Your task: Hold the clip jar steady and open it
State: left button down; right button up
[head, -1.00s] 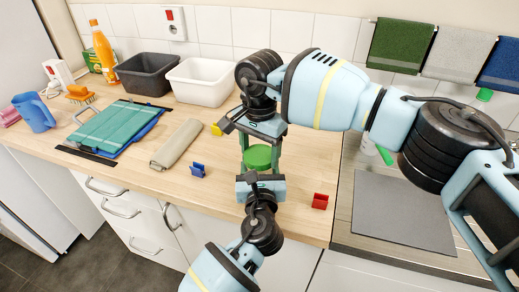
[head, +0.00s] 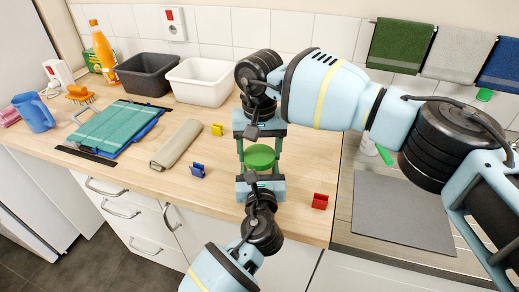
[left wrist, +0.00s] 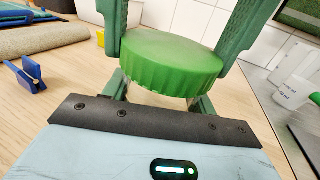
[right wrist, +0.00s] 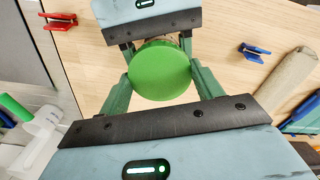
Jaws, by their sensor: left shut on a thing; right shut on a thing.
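The clip jar shows a round green lid (head: 259,157) in the middle of the counter. In the left wrist view the ribbed green lid (left wrist: 165,65) sits above a clear body (left wrist: 155,98), mostly hidden. My left gripper (head: 261,174) comes from the near side, low, and is shut on the jar body below the lid. My right gripper (head: 259,147) reaches down from the far side and is shut on the lid, one green finger on each side. From the right wrist view the lid (right wrist: 160,70) lies between the fingers. I cannot see a gap under the lid.
A blue clip (head: 198,170), a yellow clip (head: 217,129) and a red clip (head: 320,201) lie around the jar. A rolled beige cloth (head: 176,144) lies left. A black bin (head: 146,73) and a white bin (head: 203,79) stand behind. A grey mat (head: 402,211) lies right.

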aim_at(260, 154)
jog(key=shift+r, duration=0.4)
jog(key=shift+r, duration=0.7)
jog(key=shift+r, duration=2)
pick_arm(q)
jog(key=shift+c, duration=2)
grip_release()
jog(key=shift+s, duration=0.1)
jog(key=s, duration=1.1)
jog(key=shift+s+d, duration=0.2)
jog(key=shift+s, duration=0.2)
pick_arm(e)
jog(key=shift+r, duration=0.75)
